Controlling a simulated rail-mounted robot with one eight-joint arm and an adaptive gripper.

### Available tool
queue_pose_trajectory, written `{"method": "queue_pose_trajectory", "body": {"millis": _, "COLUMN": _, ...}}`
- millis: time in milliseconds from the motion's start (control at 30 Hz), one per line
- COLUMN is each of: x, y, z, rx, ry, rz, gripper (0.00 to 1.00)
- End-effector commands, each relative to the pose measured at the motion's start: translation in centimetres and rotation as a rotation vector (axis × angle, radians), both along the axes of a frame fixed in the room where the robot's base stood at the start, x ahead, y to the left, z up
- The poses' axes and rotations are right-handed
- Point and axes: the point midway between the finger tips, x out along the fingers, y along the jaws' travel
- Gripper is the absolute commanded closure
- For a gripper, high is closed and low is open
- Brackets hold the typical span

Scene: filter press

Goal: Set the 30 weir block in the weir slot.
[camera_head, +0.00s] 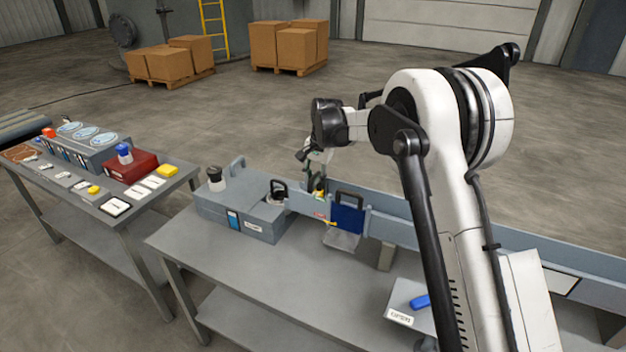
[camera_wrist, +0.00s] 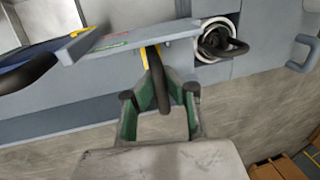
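My gripper (camera_wrist: 160,82) has its green-padded fingers closing in on both sides of a dark looped handle (camera_wrist: 157,66). The handle stands on a small piece with yellow on it, which I take to be the weir block (camera_head: 319,186); its number is not readable. The block is at the grey trough wall (camera_wrist: 130,42), beside the round opening with a black handle. I cannot tell whether it sits down in a slot; the weir slot itself is not clearly visible. In the head view my gripper (camera_head: 318,166) is above the trough, with its fingers small and partly hidden.
A blue plate with a black handle (camera_head: 347,213) stands close to my gripper's right. The black round-port handle (camera_head: 277,190) and a dark-capped jar (camera_head: 215,178) are left. The side table (camera_head: 150,218) holds a red box (camera_head: 130,166) and labelled pieces. Bare bench top lies in front.

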Motion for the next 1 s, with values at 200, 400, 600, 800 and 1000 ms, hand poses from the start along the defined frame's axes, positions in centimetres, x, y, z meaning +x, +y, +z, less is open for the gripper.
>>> {"method": "queue_pose_trajectory", "body": {"millis": 200, "x": 0.0, "y": 0.0, "z": -0.3, "rx": 0.000, "ry": 0.000, "rz": 0.000, "gripper": 0.88}}
{"method": "queue_pose_trajectory", "body": {"millis": 400, "x": 0.0, "y": 0.0, "z": -0.3, "rx": 0.000, "ry": 0.000, "rz": 0.000, "gripper": 0.76}}
{"method": "queue_pose_trajectory", "body": {"millis": 600, "x": 0.0, "y": 0.0, "z": -0.1, "rx": 0.000, "ry": 0.000, "rz": 0.000, "gripper": 0.76}}
{"method": "queue_pose_trajectory", "body": {"millis": 800, "x": -0.1, "y": -0.3, "z": 2.0, "rx": 0.000, "ry": 0.000, "rz": 0.000, "gripper": 0.76}}
{"method": "queue_pose_trajectory", "body": {"millis": 1000, "x": -0.4, "y": -1.0, "z": 6.0, "rx": 0.000, "ry": 0.000, "rz": -0.001, "gripper": 0.76}}
